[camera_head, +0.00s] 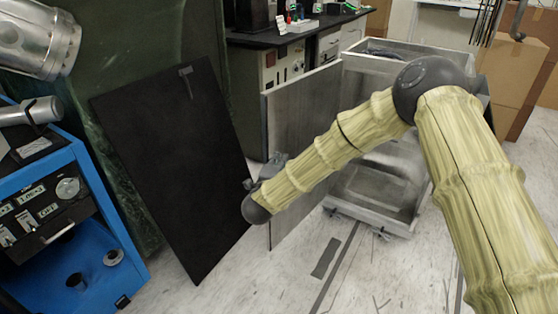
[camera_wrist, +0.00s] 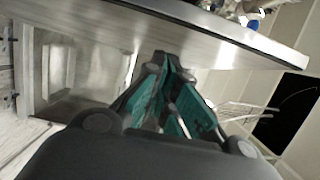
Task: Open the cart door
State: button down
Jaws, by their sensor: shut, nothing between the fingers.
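The grey metal cart (camera_head: 372,213) stands at centre right in the head view, its inside partly hidden by my arm. Its flat grey door (camera_head: 305,120) stands swung outward from the cart's left side, so the compartment shows. My gripper (camera_head: 268,168) is at the door's outer edge, partly hidden by my own wrist. In the wrist view the teal-padded fingers (camera_wrist: 172,70) are shut and empty. The door panel (camera_wrist: 215,42) crosses the top of that view, just past the fingertips; I cannot tell whether they touch it. The cart's inside (camera_wrist: 92,75) shows at left.
A black panel (camera_head: 160,150) leans left of the door. A blue cabinet (camera_head: 115,215) with switches stands at far left. A dark-topped bench (camera_head: 300,35) is behind, and cardboard boxes (camera_head: 510,80) stand at right. Pale floor (camera_head: 345,285) is clear in front.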

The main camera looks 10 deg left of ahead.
jog(key=s+a+p, duration=0.2)
jog(key=s+a, duration=0.3)
jog(key=s, duration=0.3)
jog(key=s+d+f+n+g+y, duration=0.25)
jog(key=s+d+f+n, duration=0.25)
jog(key=f, duration=0.5)
jog(key=s+d+f+n+g+y, duration=0.2)
jog(key=s+d+f+n+g, duration=0.25)
jog(key=f, duration=0.55)
jog(key=s+d+f+n+g, duration=0.3)
jog(key=s+d+f, duration=0.3)
jog(key=s+d, duration=0.35)
jog(key=s+d+f+n+g, duration=0.35)
jog(key=s+d+f, duration=0.35)
jog(key=s, duration=0.4)
jog(key=s+d+n+g+h, duration=0.1)
jog(key=s+d+n+g, duration=0.1)
jog(key=s+d, duration=0.55)
jog(key=s+d+n+g+h, duration=0.15)
jog(key=s+d, duration=0.25)
jog(key=s, duration=0.6)
notch_tip(320, 180, up, 23)
jog(key=p, duration=2.2)
jog(key=shift+g+y, duration=0.3)
jog(key=shift+g, duration=0.1)
